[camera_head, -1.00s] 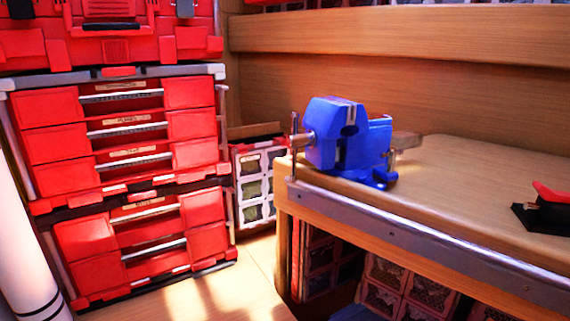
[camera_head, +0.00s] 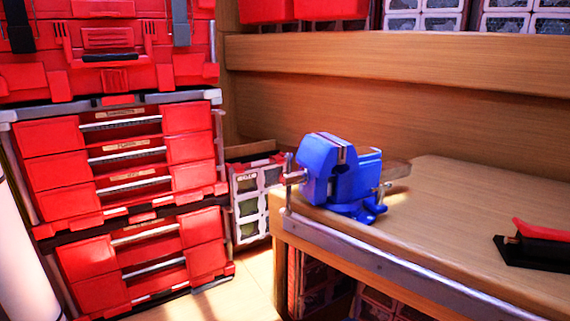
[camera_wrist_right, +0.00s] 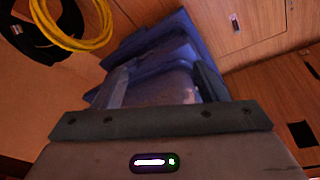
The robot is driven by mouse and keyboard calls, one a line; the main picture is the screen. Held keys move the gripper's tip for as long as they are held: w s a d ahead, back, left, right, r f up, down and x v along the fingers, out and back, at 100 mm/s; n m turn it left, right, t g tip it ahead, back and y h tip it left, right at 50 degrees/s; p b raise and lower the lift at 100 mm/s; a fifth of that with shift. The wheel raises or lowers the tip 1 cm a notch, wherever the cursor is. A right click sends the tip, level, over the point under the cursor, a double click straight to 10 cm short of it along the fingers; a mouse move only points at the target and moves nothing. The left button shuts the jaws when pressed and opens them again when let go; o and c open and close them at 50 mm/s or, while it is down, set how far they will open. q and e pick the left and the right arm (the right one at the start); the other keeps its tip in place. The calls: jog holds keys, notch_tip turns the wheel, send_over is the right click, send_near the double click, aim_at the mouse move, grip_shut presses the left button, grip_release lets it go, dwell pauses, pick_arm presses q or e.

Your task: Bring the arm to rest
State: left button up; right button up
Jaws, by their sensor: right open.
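My right gripper (camera_wrist_right: 157,82) shows in the right wrist view with its two fingers apart. It is open, and I see nothing clamped between the fingers. A large dark blue shape (camera_wrist_right: 160,50) lies behind the fingers; I cannot tell what it is or how far off it is. Neither gripper shows in the head view. My left gripper is not in view.
A blue vise (camera_head: 345,180) stands at the left corner of a wooden workbench (camera_head: 460,215) with a metal edge. A red-and-black tool (camera_head: 540,245) lies at right. Red drawer units (camera_head: 125,150) stand at left. Yellow coiled line (camera_wrist_right: 75,45) shows in the wrist view.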

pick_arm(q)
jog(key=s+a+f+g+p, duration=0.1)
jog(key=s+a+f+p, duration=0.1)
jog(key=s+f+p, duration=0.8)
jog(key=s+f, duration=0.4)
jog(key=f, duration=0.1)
pick_arm(e)
jog(key=s+d+f+g, duration=0.1)
jog(key=s+d+f, duration=0.1)
jog(key=s+f, duration=1.2)
jog(key=shift+f, duration=0.6)
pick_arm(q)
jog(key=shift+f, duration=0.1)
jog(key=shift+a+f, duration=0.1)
pick_arm(e)
jog(key=shift+a+r, duration=0.1)
jog(key=shift+a, duration=0.05)
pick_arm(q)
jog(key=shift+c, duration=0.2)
